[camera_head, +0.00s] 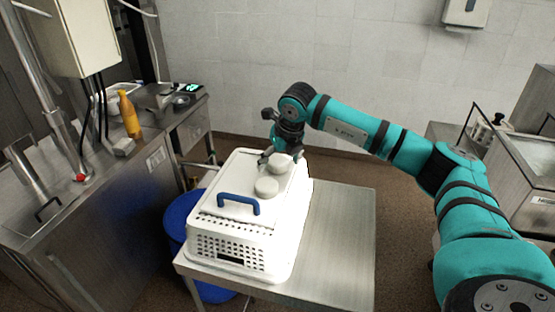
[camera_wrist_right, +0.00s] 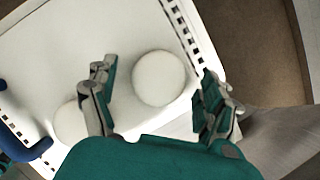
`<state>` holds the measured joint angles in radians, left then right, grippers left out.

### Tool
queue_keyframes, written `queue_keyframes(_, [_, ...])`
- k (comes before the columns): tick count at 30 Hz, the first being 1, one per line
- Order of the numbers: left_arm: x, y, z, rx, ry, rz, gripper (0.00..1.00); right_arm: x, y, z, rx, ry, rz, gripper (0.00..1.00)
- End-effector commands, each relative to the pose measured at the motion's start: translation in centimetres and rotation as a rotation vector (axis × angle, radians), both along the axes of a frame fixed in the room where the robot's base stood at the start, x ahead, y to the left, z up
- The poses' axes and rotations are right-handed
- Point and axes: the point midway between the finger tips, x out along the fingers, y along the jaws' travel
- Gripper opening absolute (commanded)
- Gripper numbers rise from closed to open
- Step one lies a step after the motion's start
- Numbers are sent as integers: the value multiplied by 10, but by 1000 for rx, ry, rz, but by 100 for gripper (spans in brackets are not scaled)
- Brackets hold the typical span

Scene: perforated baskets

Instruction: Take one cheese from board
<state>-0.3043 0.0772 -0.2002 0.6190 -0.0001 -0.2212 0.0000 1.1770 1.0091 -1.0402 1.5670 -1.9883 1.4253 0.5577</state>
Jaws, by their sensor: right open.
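A white board (camera_head: 227,198) with a blue handle (camera_head: 238,202) lies on top of a white perforated basket (camera_head: 232,252). Two round, pale cheeses rest on the board, a near one (camera_head: 266,186) and a far one (camera_head: 279,163). My right gripper (camera_head: 281,156) is over the far cheese. In the right wrist view, its open fingers (camera_wrist_right: 155,70) stand on either side of that cheese (camera_wrist_right: 160,78), with gaps showing. The near cheese (camera_wrist_right: 70,123) is partly hidden by the left finger there. My left gripper is out of view.
The basket stands on a steel table (camera_head: 340,235) whose right part is clear. A blue bin (camera_head: 180,215) is beside the table at left. A steel counter (camera_head: 105,180) with an orange bottle (camera_head: 130,116) is further left. A basin unit (camera_head: 530,165) stands at right.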

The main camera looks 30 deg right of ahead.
Motion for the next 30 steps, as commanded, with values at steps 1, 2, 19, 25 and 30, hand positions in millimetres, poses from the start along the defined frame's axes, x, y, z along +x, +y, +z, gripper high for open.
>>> queue_keyframes(1, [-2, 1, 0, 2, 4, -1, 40, 0, 0, -1, 0, -1, 0, 83])
queue_keyframes(2, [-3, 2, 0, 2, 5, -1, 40, 0, 0, -1, 0, -1, 0, 83])
queue_keyframes(19, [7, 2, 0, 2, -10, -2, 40, 0, 0, 0, 0, -1, 0, 25])
queue_keyframes(25, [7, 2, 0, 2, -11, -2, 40, 1, 0, 0, 0, -2, 0, 20])
queue_keyframes(30, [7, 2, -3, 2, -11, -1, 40, 1, 0, 3, 1, -3, 0, 20])
